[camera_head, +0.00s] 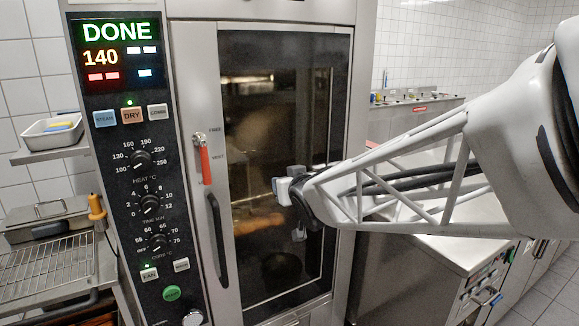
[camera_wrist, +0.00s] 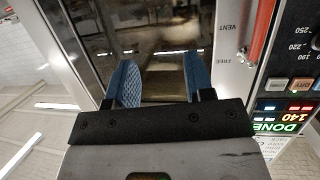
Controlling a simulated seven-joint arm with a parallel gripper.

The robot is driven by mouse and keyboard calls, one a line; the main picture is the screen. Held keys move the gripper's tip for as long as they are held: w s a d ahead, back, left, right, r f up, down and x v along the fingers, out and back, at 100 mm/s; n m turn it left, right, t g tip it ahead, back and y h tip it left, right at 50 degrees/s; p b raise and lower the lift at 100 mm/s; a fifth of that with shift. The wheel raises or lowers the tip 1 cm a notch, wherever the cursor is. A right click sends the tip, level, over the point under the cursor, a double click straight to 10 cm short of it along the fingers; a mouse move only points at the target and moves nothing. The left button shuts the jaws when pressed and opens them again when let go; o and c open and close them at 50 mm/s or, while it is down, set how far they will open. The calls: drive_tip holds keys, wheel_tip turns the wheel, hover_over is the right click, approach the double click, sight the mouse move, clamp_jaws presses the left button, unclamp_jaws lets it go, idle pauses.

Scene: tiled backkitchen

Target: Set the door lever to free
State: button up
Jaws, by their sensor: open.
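The door lever (camera_head: 205,163) has a red grip and hangs nearly straight down from its pivot on the oven door's left frame. Beside it the label FREE is at pivot height and VENT is lower, next to the grip. In the wrist view, which is turned over, the red lever (camera_wrist: 261,30) is at the upper right. My gripper (camera_head: 280,189) is in front of the door glass, right of the lever and apart from it. Its two blue fingers (camera_wrist: 160,78) are spread with nothing between them.
The oven door (camera_head: 285,240) is shut, with a dark vertical handle (camera_head: 217,240) below the lever. A control panel (camera_head: 145,200) with knobs and a DONE display stands to the left. A steel counter (camera_head: 450,245) is at the right, under my arm.

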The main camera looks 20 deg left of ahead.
sight(208, 171)
drive_tip(key=s+a+n+g+y, duration=0.1)
drive_tip(key=a+y, duration=0.2)
drive_tip(key=a, duration=0.5)
drive_tip(key=s+a+n+y, duration=0.1)
drive_tip(key=a+n+y, duration=0.1)
drive_tip(key=a, duration=0.6)
drive_tip(key=shift+s+a+n+g+y, duration=0.3)
drive_tip(key=shift+s+g+y, duration=0.1)
drive_tip(key=shift+y, duration=0.1)
drive_tip(key=shift+w+a+r, duration=0.1)
drive_tip(key=shift+w+a, duration=0.05)
drive_tip(key=shift+w, duration=0.05)
drive_tip(key=shift+x, duration=3.65)
clamp_jaws()
